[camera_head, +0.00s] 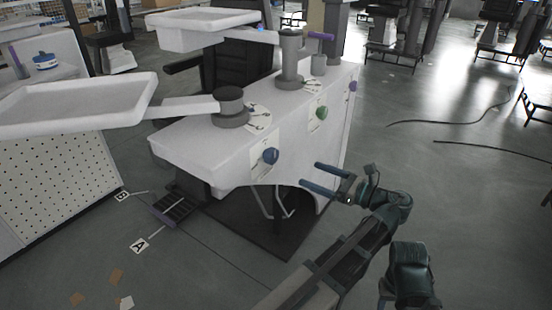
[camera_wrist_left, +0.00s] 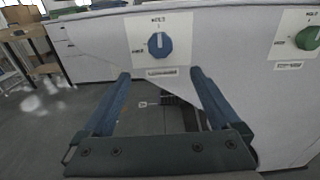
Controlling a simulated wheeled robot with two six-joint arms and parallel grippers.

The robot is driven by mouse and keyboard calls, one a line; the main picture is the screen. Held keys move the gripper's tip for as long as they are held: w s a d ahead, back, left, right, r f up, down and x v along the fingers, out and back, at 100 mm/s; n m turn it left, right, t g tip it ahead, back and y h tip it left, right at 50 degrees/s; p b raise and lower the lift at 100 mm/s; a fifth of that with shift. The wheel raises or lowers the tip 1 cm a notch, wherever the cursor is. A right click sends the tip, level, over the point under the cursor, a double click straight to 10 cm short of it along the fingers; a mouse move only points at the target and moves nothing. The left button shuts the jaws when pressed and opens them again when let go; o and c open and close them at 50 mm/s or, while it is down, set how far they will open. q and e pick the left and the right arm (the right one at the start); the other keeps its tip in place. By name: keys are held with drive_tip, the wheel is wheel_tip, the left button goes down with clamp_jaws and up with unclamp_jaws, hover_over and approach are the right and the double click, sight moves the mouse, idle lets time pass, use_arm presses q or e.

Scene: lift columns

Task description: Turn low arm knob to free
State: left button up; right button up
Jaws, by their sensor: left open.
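A blue knob (camera_head: 270,156) sits on a label plate on the front of the white console, below the lower tray arm (camera_head: 185,106). In the left wrist view the blue knob (camera_wrist_left: 160,45) is straight ahead, past the fingertips. Its light pointer mark looks roughly upright; short words stand above and to the left, too blurred to read surely. A green knob (camera_head: 321,113) and a purple knob (camera_head: 352,86) sit farther along the console. My left gripper (camera_head: 310,174) is open and empty, apart from the blue knob, to its right in the head view. My right gripper is not in view.
The white console (camera_head: 210,158) carries a lower tray (camera_head: 70,105) and a higher tray (camera_head: 200,28) on arms. A purple-edged pedal (camera_head: 173,207) lies on the floor by floor labels. A pegboard cabinet (camera_head: 60,185) stands left. The floor to the right is mostly clear, with cables.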

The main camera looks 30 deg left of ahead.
sight(275, 158)
use_arm(q)
drive_tip(key=a, duration=0.9)
drive_tip(key=w+a, duration=0.1)
drive_tip(key=a, duration=0.3)
drive_tip(key=shift+w+a+r, duration=0.1)
drive_tip(key=shift+a+r, duration=0.1)
drive_tip(key=shift+a, duration=0.1)
